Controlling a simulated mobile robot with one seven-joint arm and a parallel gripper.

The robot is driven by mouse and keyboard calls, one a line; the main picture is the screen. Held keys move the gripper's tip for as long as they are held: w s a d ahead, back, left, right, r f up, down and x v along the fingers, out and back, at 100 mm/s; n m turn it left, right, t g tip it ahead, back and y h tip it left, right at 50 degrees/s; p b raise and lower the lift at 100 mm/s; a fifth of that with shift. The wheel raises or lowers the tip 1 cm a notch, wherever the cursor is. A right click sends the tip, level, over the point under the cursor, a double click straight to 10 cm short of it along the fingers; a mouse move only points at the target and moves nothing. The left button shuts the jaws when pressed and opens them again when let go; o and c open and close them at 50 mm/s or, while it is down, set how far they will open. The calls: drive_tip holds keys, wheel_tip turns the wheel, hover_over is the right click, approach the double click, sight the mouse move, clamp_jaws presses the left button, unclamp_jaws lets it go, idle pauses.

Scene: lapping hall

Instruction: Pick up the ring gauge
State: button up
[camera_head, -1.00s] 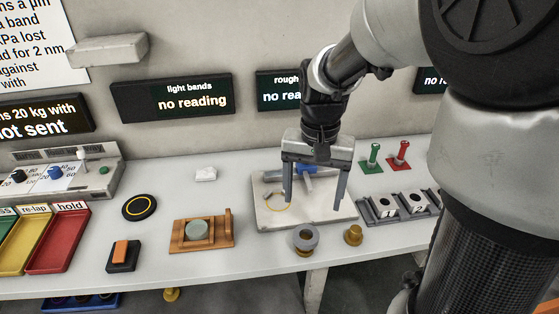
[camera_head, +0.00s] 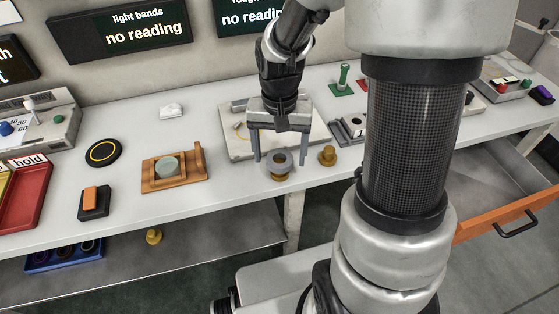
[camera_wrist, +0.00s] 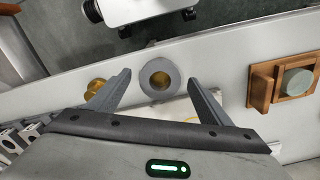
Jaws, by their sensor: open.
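The ring gauge is a thick grey ring with a dark hole (camera_head: 281,158). It sits on a brass-coloured stand near the front edge of the bench. In the wrist view the ring gauge (camera_wrist: 147,78) shows from above, between and just ahead of the fingertips. My gripper (camera_head: 280,160) is open and points down, one finger to each side of the ring in the head view. Its fingertips (camera_wrist: 159,77) hold nothing. I cannot tell whether they are level with the ring or above it.
A second brass piece (camera_head: 327,156) stands close to the right of the ring. A pale plate (camera_head: 235,148) lies behind. A wooden fixture (camera_head: 190,181) with a grey-green disc is to the left. An orange-fronted drawer (camera_head: 500,216) stands open at right.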

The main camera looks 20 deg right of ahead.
drive_tip(key=shift+r, duration=0.1)
drive_tip(key=c, duration=1.3)
